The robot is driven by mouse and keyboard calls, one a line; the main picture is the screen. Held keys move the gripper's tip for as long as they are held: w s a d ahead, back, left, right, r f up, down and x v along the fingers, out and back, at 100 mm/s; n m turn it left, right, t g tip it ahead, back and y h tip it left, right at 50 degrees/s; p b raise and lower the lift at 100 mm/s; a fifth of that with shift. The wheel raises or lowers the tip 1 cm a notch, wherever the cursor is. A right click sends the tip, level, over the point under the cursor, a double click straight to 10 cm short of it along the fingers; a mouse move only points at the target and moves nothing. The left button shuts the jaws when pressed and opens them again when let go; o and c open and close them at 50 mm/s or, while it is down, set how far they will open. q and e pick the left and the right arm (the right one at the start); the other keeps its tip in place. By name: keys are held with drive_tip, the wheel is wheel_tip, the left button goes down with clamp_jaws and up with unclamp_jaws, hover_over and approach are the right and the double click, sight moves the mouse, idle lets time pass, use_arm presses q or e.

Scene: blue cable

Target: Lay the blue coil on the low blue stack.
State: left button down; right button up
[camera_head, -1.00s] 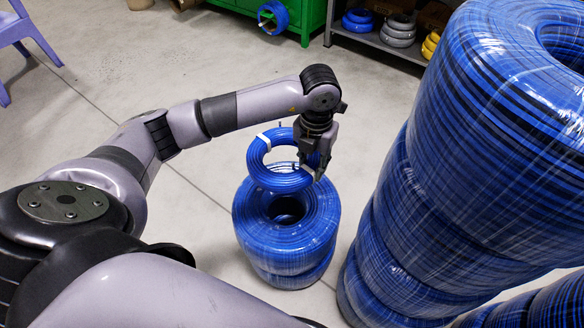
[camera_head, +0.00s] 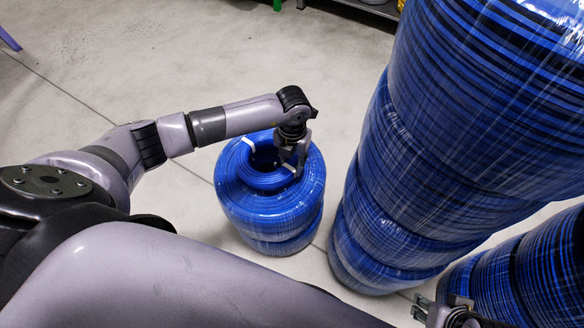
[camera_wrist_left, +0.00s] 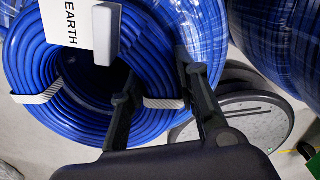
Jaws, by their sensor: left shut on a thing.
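The blue coil (camera_head: 237,168) is a small ring with white ties. It is over the top of the low blue stack (camera_head: 272,218), roughly in line with its hole; I cannot tell if it rests fully on it. My left gripper (camera_head: 296,170) points down and is shut on the coil's right side. In the left wrist view the coil (camera_wrist_left: 50,70) shows a white EARTH label, and the left gripper's fingers (camera_wrist_left: 160,98) straddle its band near a white tie. My right gripper (camera_head: 442,304) is at the lower right edge, partly cut off and empty-looking.
A tall blue stack (camera_head: 420,150) stands close to the right of the low stack, with another blue stack (camera_head: 530,265) at the lower right. The grey floor (camera_head: 200,60) behind and left is clear. A shelf edge (camera_head: 365,8) shows at the top.

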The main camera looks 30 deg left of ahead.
use_arm(q)
wheel_tip(320, 180, down, 3)
drive_tip(key=shift+f+b, duration=0.15)
drive_tip(key=shift+b, duration=0.2)
use_arm(e)
drive_tip(key=shift+f, duration=0.3)
use_arm(q)
drive_tip(key=c, duration=1.2)
unclamp_jaws()
wheel_tip(320, 180, up, 5)
drive_tip(key=shift+f+p, duration=0.1)
drive_tip(key=shift+p, duration=0.7)
wheel_tip(320, 180, up, 6)
drive_tip(key=shift+r+p, duration=0.1)
drive_tip(key=shift+p, duration=0.5)
drive_tip(key=shift+r, duration=0.55)
use_arm(e)
drive_tip(key=shift+x, duration=2.8)
drive_tip(key=shift+s+a, duration=0.1)
drive_tip(key=shift+s, duration=0.05)
